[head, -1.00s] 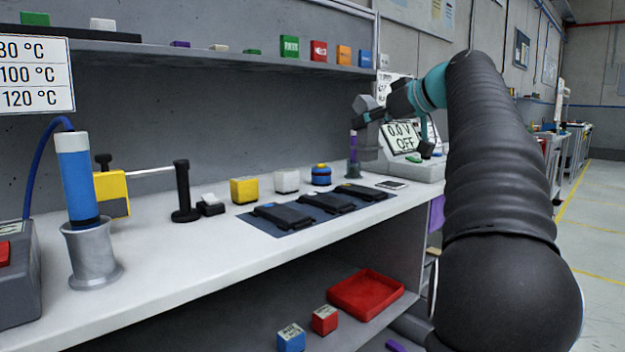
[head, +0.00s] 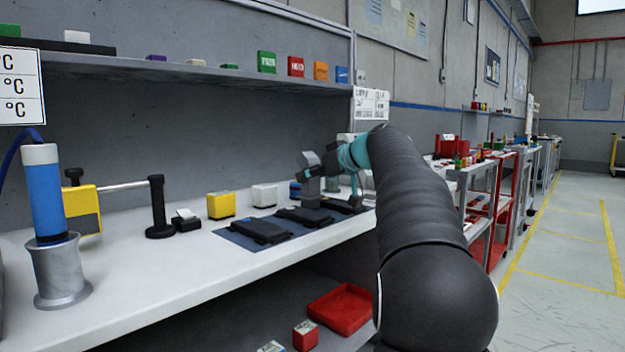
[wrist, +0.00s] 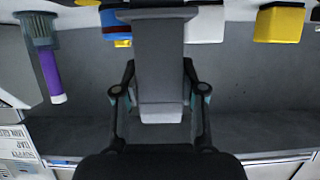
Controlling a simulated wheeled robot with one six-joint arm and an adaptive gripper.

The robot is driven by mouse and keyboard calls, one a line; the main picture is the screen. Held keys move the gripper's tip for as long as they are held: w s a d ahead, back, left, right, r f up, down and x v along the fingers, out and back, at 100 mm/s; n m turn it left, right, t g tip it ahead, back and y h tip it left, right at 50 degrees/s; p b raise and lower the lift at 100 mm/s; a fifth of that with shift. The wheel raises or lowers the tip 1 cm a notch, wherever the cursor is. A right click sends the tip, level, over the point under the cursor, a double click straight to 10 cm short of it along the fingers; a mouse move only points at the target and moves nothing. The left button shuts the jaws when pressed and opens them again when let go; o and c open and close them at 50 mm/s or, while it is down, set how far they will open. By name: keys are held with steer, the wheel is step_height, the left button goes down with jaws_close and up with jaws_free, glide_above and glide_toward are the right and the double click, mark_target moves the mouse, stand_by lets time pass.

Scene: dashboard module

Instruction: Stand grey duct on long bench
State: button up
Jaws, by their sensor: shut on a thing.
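The grey duct (wrist: 160,50) is between the fingers of my gripper (wrist: 160,88) in the wrist view, a flared grey block with a lighter end. In the head view, the duct (head: 310,188) hangs below my gripper (head: 325,165), roughly upright, over the far part of the long bench (head: 200,268). It stands close to the blue round object (head: 295,190), partly covering it. Whether the duct's lower end touches the bench top cannot be told. My gripper is shut on the duct.
Several black pouches lie on a dark mat (head: 232,238) in front of the duct. White (head: 264,196) and yellow (head: 221,205) blocks stand to the left. A grey holder with a purple rod (wrist: 50,75) shows in the wrist view. A shelf (head: 200,75) runs above the bench.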

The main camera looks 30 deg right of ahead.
steer(key=shift+f, duration=0.2)
steer(key=shift+f, duration=0.15)
steer(key=o, duration=1.1)
steer(key=shift+o, duration=0.2)
